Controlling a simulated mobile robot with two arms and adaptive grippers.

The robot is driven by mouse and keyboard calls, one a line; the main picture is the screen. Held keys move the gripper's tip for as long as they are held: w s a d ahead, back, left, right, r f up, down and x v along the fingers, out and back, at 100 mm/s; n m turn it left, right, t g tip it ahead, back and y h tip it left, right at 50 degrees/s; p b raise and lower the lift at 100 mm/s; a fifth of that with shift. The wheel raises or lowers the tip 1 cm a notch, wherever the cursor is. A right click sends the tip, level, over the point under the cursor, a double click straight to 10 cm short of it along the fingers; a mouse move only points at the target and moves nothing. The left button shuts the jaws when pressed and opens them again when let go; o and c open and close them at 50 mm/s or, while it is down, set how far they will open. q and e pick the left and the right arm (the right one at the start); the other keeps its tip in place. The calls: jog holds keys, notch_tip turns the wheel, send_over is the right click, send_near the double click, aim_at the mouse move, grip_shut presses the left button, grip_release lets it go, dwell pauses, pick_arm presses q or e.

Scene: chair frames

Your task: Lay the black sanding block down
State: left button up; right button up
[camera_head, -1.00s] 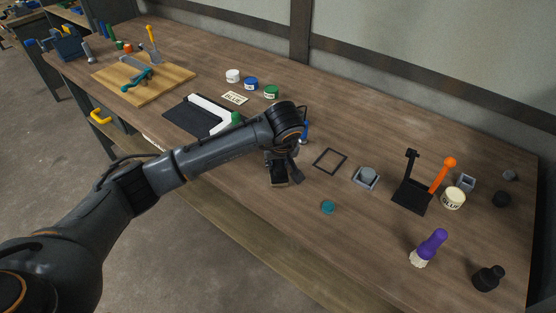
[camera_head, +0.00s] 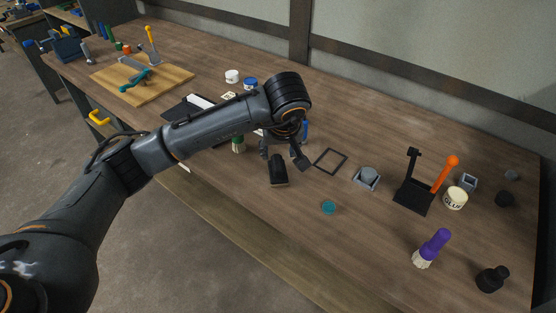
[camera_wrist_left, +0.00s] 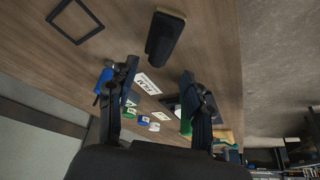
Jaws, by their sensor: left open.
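The black sanding block (camera_head: 279,171) rests on the wooden bench near its front edge, to the left of and apart from a thin black square outline (camera_head: 331,160). A pale strip shows along its lower edge. My left gripper (camera_head: 284,156) is above and just behind the block, with its fingers spread and empty. In the left wrist view, the block (camera_wrist_left: 165,38) lies beyond the open fingertips (camera_wrist_left: 160,72), clear of both, and the outline (camera_wrist_left: 75,20) shows at upper left. My right gripper is not in view.
A cutting board (camera_head: 143,79) is at far left. Bare bench lies right of the block.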

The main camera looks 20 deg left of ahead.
pick_arm(q)
jog(key=shift+b+v, duration=0.3)
jog(key=shift+v, duration=2.05)
